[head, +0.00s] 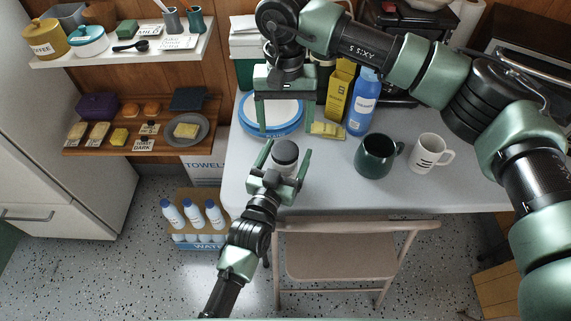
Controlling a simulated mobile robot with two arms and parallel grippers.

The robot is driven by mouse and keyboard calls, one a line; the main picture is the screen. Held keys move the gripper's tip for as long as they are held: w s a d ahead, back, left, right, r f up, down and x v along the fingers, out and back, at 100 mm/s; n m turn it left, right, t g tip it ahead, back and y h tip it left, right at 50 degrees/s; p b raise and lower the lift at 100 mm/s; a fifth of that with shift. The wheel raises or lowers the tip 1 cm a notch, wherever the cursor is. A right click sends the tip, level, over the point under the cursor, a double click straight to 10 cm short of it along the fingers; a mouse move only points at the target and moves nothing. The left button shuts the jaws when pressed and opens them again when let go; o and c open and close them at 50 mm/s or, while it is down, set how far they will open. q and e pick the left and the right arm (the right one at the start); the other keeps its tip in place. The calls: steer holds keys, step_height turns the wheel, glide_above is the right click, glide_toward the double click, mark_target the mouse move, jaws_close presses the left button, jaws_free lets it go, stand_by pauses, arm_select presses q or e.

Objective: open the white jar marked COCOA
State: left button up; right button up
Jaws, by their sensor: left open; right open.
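A small white jar (283,172) with a dark lid (286,151) stands on the grey table near its front edge. Its marking cannot be read from here. My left gripper (287,148) reaches in from the front with its fingers open on either side of the jar; whether they touch it cannot be told. The gripper hides part of the jar's lower body. My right gripper (285,129) points down behind and above the jar, open and empty, in front of a blue-rimmed stack of plates (270,107).
A yellow box (339,92), a blue bottle (363,103) and a yellow sponge-like block (328,130) stand behind, right of the plates. A dark green mug (374,157) and a white mug (428,155) are to the right. A folding chair (330,258) stands in front.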

arm_select(q)
steer(key=shift+w+d+r, duration=0.1)
steer(key=shift+w+d, duration=0.05)
steer(key=shift+w, duration=0.35)
arm_select(e)
steer(key=shift+s+r, duration=0.1)
